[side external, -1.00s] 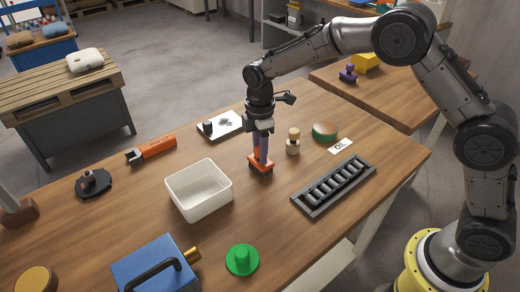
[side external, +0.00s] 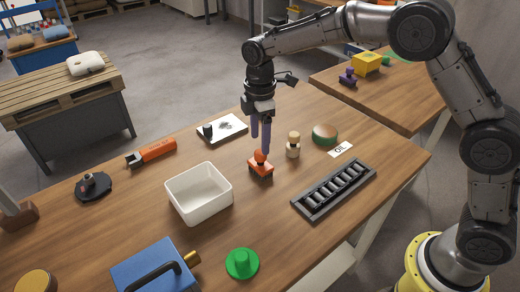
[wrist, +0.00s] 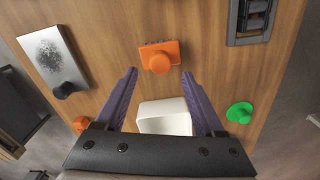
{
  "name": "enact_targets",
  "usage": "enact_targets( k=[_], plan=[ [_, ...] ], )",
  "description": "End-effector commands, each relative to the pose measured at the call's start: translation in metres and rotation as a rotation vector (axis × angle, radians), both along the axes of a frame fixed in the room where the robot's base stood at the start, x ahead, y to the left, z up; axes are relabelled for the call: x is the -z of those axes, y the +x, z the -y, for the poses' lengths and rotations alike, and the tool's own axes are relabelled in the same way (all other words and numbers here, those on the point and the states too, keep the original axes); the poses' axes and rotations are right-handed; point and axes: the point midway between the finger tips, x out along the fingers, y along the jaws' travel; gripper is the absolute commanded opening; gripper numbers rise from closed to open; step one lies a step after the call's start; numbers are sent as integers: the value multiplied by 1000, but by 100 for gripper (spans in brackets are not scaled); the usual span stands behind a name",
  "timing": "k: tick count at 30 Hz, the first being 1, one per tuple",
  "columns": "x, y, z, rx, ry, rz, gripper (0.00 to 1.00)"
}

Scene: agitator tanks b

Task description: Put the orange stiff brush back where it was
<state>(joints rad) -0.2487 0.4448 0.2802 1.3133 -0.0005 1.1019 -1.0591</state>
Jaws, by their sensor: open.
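Around the brush are a white bin (side external: 199,207), a wooden peg figure (side external: 293,145), a black slotted rack (side external: 334,189), a green knobbed disc (side external: 242,262), a white plate with a dark smudge (side external: 229,128) and an "OIL" label (side external: 340,149). A blue box (side external: 150,267) stands at the front.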

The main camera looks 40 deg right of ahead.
Motion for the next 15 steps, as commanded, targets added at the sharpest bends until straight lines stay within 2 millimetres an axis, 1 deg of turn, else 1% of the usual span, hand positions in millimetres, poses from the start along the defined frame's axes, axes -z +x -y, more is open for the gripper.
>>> enact_targets(
  k=[1, 3, 6, 10, 15],
  plan=[
    [-11, 1, 0, 0, 0, 2, 71],
    [-25, 1, 0, 0, 1, 3, 71],
    [-41, 0, 0, 0, 1, 1, 71],
    [-55, 0, 0, 0, 0, 0, 71],
    [-62, 0, 0, 0, 0, -1, 71]
  ],
)
